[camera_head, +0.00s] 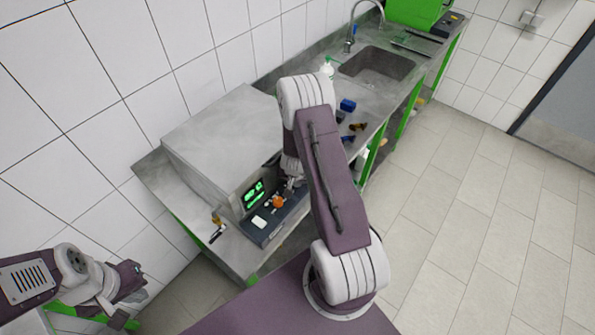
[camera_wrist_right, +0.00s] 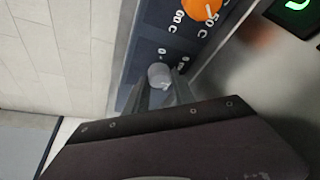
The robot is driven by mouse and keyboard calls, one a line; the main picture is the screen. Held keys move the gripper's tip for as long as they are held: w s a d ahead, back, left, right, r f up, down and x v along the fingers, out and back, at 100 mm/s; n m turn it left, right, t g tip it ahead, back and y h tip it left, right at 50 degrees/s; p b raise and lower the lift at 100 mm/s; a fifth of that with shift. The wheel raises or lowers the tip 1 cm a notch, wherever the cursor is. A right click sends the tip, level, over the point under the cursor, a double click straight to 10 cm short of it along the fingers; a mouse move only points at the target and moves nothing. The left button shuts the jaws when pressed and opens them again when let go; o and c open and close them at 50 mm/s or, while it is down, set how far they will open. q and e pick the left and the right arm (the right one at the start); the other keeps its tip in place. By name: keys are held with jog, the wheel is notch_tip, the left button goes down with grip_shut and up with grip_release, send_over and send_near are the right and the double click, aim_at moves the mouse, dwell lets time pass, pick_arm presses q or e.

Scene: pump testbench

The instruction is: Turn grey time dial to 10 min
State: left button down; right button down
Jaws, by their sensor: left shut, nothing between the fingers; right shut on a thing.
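The grey time dial (camera_wrist_right: 158,74) is a small round knob on the dark blue control panel (camera_wrist_right: 150,38) in the right wrist view. My right gripper (camera_wrist_right: 160,92) is shut on this dial, its fingers at the knob's sides. A printed 0 shows beside the dial; the other marks are partly hidden and I cannot read its setting. In the head view my right gripper (camera_head: 291,183) is at the panel (camera_head: 262,226), and the dial is hidden there. My left gripper (camera_head: 132,283) is shut and empty at the lower left, away from the bench.
An orange dial (camera_head: 278,201) sits close to the grey one on the same panel. A green lit display (camera_head: 253,194) is behind it on the grey testbench box (camera_head: 215,135). A sink (camera_head: 377,65) and small loose parts lie further along the counter.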

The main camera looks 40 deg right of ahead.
jog(key=shift+w+r, duration=0.1)
dwell(0.5)
jog(key=c, duration=1.1)
grip_release()
jog(key=shift+o, duration=0.2)
